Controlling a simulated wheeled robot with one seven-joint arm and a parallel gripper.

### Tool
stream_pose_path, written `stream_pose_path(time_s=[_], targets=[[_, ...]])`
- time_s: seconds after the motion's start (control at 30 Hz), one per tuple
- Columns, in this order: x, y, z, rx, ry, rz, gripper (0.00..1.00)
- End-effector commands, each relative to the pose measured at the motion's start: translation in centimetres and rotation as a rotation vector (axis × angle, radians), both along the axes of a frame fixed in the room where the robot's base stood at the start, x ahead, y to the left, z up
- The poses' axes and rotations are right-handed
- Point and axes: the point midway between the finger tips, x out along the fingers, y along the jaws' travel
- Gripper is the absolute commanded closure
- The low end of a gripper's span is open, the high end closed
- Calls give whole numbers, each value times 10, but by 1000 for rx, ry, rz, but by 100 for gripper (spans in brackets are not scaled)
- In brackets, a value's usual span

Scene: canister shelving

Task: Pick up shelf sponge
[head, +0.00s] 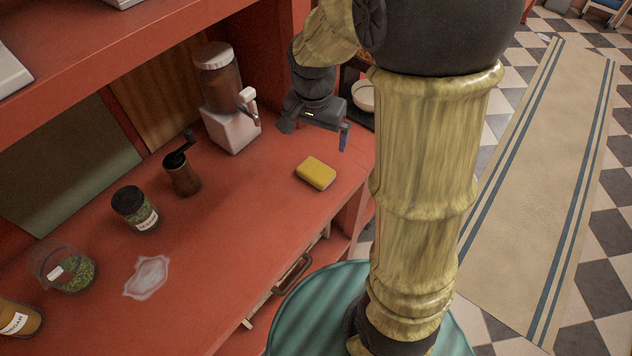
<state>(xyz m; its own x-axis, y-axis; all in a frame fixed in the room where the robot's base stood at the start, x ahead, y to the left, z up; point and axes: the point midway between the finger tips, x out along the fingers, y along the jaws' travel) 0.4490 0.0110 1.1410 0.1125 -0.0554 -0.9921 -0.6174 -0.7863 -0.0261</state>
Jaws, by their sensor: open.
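A yellow sponge (316,173) lies flat on the red shelf top (235,235), near its right end. My gripper (314,136) hangs above and behind the sponge in the picture, with its fingers spread and nothing between them. It is apart from the sponge. My gold-patterned arm passes in front on the right and hides part of the shelf's right end.
A white-based dispenser (234,128) stands left of my gripper. An upper shelf (130,55) overhangs the back. The surface around the sponge is clear.

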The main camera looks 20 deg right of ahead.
Motion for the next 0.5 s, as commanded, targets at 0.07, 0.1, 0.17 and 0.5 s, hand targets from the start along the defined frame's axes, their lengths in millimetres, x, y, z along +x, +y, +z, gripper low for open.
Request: stream_pose_path(time_s=[0.07,0.1,0.17,0.5], targets=[[18,3,-15,-6,9,-112,0],[24,4,-17,-9,14,-161,0],[30,6,-17,-12,17,-219,0],[35,7,-14,-17,22,-279,0]])
